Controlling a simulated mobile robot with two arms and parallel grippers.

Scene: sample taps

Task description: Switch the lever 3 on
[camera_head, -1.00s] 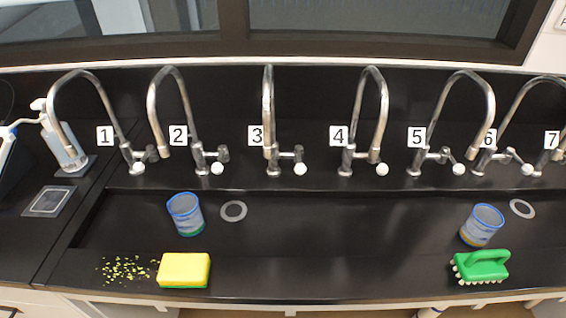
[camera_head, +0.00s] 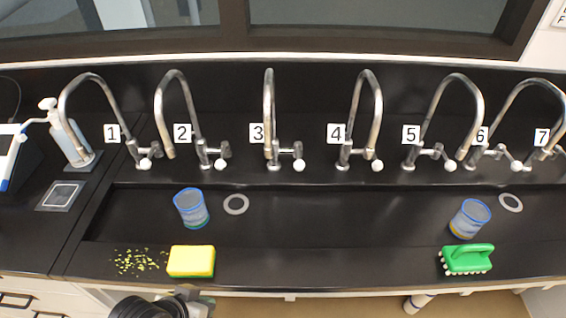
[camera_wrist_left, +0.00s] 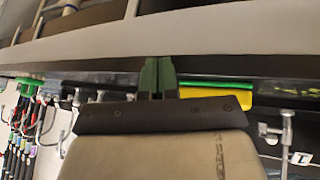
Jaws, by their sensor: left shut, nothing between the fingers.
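Tap 3 (camera_head: 269,115) is a silver gooseneck tap beside the label "3" (camera_head: 257,133), near the middle of the head view. Its lever (camera_head: 299,164) has a white round end and sits low on the right side of the tap base. I see no water coming from the spout. My left gripper (camera_wrist_left: 157,64) shows in the left wrist view with its dark green fingers together and nothing between them. It is well away from tap 3. The fingers are not visible in the head view. My right gripper is not in view.
A yellow sponge (camera_head: 191,261), a green brush (camera_head: 467,259) and two blue-rimmed cups (camera_head: 190,208) (camera_head: 470,217) stand along the black sink counter. Other taps flank tap 3. The counter's front middle is clear. The sponge also shows in the left wrist view (camera_wrist_left: 215,96).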

